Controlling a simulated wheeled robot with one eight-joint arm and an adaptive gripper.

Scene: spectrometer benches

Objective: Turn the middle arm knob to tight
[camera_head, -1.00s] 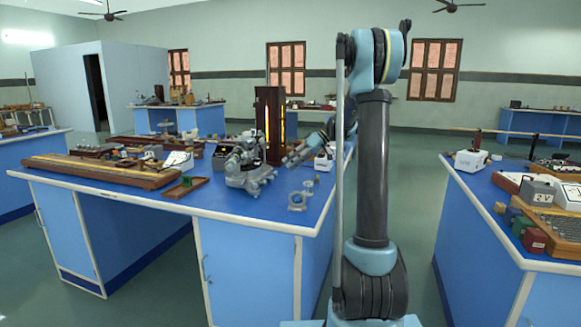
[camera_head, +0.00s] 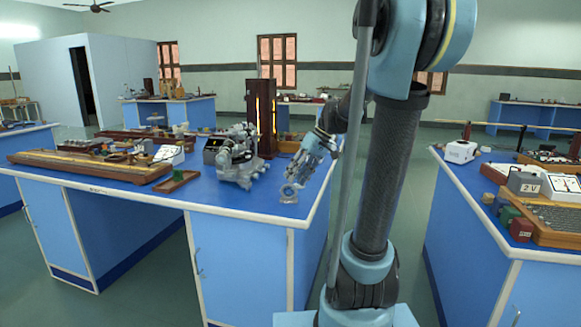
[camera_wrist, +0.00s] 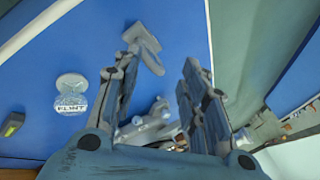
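The grey metal spectrometer (camera_head: 235,158) stands on the blue bench top, in front of a tall dark wooden lamp housing. Its arm knobs are too small to tell apart in the head view, so I cannot tell how the middle one is turned. My gripper (camera_head: 297,172) is above the bench to the right of the spectrometer, apart from it, angled downward. In the wrist view my gripper (camera_wrist: 168,62) has its two fingers spread with a gap of blue bench top between them. Blurred grey metal shows low between the fingers; I cannot tell what it is.
A small brown tray (camera_head: 177,181) lies left of the spectrometer. The lamp housing (camera_head: 262,118) stands behind it. Another blue bench (camera_head: 470,215) is at the right across an aisle.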

